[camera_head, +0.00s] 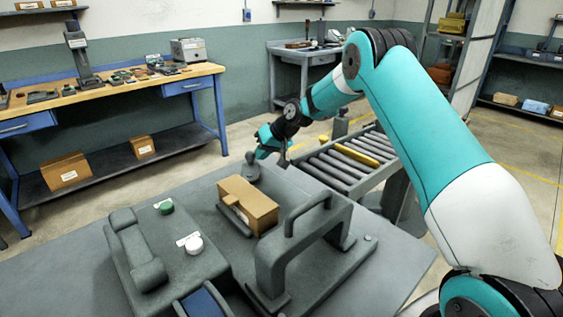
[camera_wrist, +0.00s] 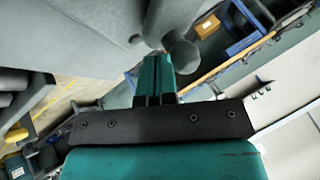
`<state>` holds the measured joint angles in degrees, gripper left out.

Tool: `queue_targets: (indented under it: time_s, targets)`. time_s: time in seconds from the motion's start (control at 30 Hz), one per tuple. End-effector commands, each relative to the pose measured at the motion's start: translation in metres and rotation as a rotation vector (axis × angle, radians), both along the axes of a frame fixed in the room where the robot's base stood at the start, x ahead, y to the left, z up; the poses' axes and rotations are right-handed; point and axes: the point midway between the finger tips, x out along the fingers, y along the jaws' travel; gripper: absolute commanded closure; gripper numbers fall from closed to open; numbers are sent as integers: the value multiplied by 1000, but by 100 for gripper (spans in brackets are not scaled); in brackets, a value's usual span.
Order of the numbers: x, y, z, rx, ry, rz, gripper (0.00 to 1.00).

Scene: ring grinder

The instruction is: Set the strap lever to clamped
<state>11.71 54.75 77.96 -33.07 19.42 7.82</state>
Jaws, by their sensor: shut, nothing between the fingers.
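A grey lever with a round knob (camera_head: 252,165) stands at the far edge of the grey machine table (camera_head: 65,275); it looks like the strap lever, though no label shows which it is. In the wrist view its knob (camera_wrist: 181,54) is just beyond and slightly right of my fingertips. My gripper (camera_head: 262,146) is right beside and above the knob in the head view. In the wrist view my gripper (camera_wrist: 156,58) has its teal fingers together, with nothing between them. I cannot tell whether the fingers touch the lever. Its clamped position is not marked in view.
A cardboard box (camera_head: 250,203) sits on the table near the lever. A grey handle frame (camera_head: 300,240) stands to its right. A housing with a green button (camera_head: 166,207) and white button (camera_head: 194,245) is left. A roller conveyor (camera_head: 340,165) lies beyond the table.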

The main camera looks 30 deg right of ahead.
Motion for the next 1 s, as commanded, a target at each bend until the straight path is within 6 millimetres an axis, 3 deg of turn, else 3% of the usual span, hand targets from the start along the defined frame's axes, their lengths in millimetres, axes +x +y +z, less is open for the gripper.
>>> queue_targets:
  time_s: [1.0]
  targets:
    - [7,10,0,0,0,45,100]
